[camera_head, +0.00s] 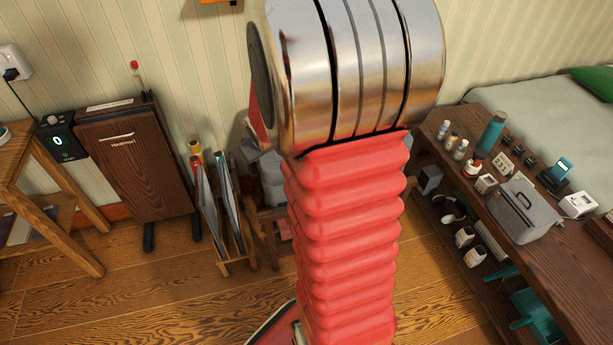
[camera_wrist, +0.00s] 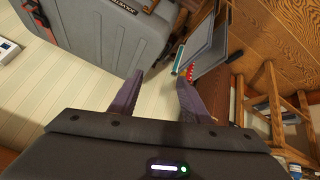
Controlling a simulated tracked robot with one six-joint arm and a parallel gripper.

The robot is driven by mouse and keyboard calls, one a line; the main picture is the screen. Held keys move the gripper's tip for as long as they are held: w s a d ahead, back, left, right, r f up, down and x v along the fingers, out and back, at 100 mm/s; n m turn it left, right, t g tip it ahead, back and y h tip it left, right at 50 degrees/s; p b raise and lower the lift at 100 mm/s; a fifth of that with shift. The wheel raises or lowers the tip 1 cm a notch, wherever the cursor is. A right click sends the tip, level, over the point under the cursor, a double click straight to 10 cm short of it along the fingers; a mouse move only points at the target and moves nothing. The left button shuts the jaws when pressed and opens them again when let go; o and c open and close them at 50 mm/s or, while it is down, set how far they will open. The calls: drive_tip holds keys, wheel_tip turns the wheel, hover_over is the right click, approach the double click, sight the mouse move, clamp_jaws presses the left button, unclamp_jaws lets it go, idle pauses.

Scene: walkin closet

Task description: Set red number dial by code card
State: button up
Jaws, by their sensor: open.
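My gripper (camera_wrist: 160,80) shows in the wrist view, with two dark purple fingers spread apart and nothing between them. It is not seen in the head view, where my red and silver arm fills the middle. A small white card with dark digits (camera_head: 503,163) stands on the dark wooden bench (camera_head: 560,285) at the right of the head view; it may be the code card, and its digits are too small to read surely. Several small dark round pieces (camera_head: 519,150) sit beside it. I cannot make out a red number dial.
A grey case (camera_head: 522,208) and bottles crowd the bench. In the wrist view, a large grey case (camera_wrist: 105,40) stands past my left finger, with folders (camera_wrist: 208,45) to the right. A wooden cabinet (camera_head: 140,155) and black box showing 0 (camera_head: 62,143) stand left.

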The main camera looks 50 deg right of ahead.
drive_tip(key=s+d+f+t, duration=0.1)
drive_tip(key=s+d+f, duration=0.1)
drive_tip(key=d+f, duration=0.55)
drive_tip(key=s+d+f+h, duration=0.15)
drive_tip(key=d+f, duration=0.35)
drive_tip(key=f, duration=0.6)
drive_tip(key=s+d+f+t, duration=0.1)
drive_tip(key=s+d+f, duration=0.1)
drive_tip(key=d+f, duration=0.55)
drive_tip(key=s+a+f+m+t+h, duration=0.2)
drive_tip(key=s+a+f+t+h, duration=0.2)
drive_tip(key=s+f, duration=0.6)
drive_tip(key=s+t, duration=0.2)
drive_tip(key=shift+a+f+m+t, duration=0.3)
drive_tip(key=shift+a+f+m, duration=0.05)
drive_tip(key=shift+a+m, duration=0.05)
drive_tip(key=x, duration=1.3)
drive_tip(key=shift+w+d, duration=0.25)
drive_tip(key=shift+d, duration=0.05)
drive_tip(key=shift+r, duration=0.1)
drive_tip(key=shift+c, duration=0.5)
